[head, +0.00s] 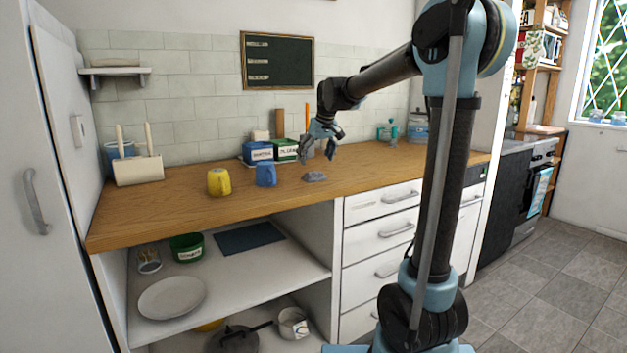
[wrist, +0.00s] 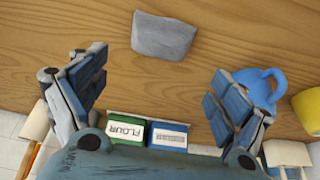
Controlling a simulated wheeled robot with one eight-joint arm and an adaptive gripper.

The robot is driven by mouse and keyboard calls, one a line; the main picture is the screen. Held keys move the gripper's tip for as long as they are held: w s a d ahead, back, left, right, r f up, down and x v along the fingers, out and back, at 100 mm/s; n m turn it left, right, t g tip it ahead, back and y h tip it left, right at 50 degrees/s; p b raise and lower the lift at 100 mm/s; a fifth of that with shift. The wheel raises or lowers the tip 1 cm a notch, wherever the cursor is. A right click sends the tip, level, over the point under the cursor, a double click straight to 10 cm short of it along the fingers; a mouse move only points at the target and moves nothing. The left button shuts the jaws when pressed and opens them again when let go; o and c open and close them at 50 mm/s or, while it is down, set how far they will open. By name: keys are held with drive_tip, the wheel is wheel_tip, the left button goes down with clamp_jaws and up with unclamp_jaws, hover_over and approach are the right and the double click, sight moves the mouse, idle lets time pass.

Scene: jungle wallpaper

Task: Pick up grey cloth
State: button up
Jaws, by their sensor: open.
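The grey cloth (head: 315,176) lies as a small crumpled piece on the wooden counter, right of the blue mug. It also shows in the wrist view (wrist: 163,36) at the top middle, lying flat on the wood. My gripper (head: 333,150) is above the counter, near the cloth and a little to its upper right in the head view. In the wrist view my gripper (wrist: 158,92) has its two fingers spread wide apart, with nothing between them. The cloth is beyond the fingers and apart from them.
A blue mug (head: 266,175) and a yellow mug (head: 219,182) stand left of the cloth. Blue (head: 258,152) and green (head: 285,150) labelled tins stand behind, by the tiled wall. A white holder (head: 139,169) is at the counter's left end. The counter right of the cloth is clear.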

sight(314, 171)
drive_tip(key=shift+d+x, duration=0.15)
drive_tip(key=shift+x, duration=1.4)
drive_tip(key=shift+d+x, duration=0.15)
drive_tip(key=shift+x, duration=1.4)
drive_tip(key=shift+s+f, duration=0.1)
drive_tip(key=shift+s, duration=0.1)
drive_tip(key=c, duration=1.1)
